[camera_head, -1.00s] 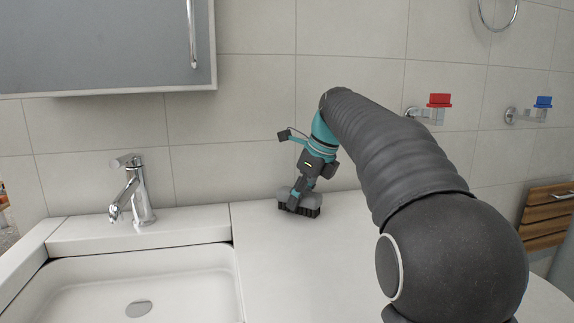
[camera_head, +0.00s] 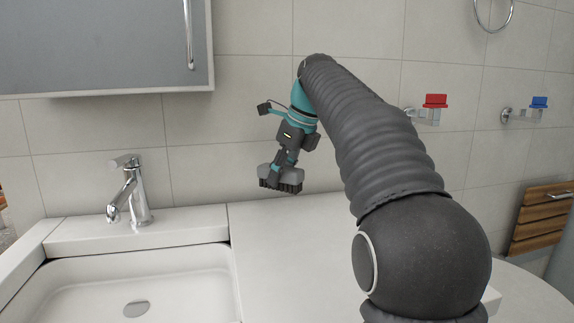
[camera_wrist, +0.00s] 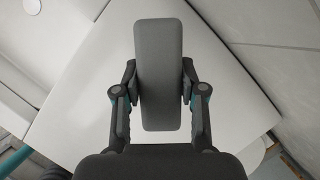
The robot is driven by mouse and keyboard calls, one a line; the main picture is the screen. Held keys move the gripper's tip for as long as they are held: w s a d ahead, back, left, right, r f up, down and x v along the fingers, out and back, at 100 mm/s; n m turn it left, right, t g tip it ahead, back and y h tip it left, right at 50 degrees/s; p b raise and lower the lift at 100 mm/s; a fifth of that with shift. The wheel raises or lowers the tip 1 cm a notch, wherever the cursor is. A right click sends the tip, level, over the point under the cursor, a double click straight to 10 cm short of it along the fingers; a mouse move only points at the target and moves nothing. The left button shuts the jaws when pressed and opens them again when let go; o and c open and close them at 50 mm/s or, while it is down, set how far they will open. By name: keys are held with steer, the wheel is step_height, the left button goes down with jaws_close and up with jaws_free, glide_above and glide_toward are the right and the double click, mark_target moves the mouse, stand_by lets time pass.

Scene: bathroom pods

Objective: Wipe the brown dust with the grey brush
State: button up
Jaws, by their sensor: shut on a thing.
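The grey brush (camera_head: 288,176) with dark bristles is in my gripper (camera_head: 281,168), above the back of the white counter (camera_head: 330,235). The bristles point down and are clear of the surface. In the wrist view the brush's grey back (camera_wrist: 159,70) sits between my gripper's two fingers (camera_wrist: 159,90), which are shut on its sides. I see no brown dust on the visible part of the counter. My arm hides part of the counter on the right.
A sink (camera_head: 190,285) with a chrome faucet (camera_head: 131,190) is on the left. A mirror cabinet (camera_head: 100,45) hangs above it. Wall hooks with a red top (camera_head: 435,101) and a blue top (camera_head: 539,102) are on the right. A wooden slatted panel (camera_head: 542,215) is further right.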

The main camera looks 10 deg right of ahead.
steer(key=shift+r, duration=1.05)
steer(key=shift+d, duration=0.1)
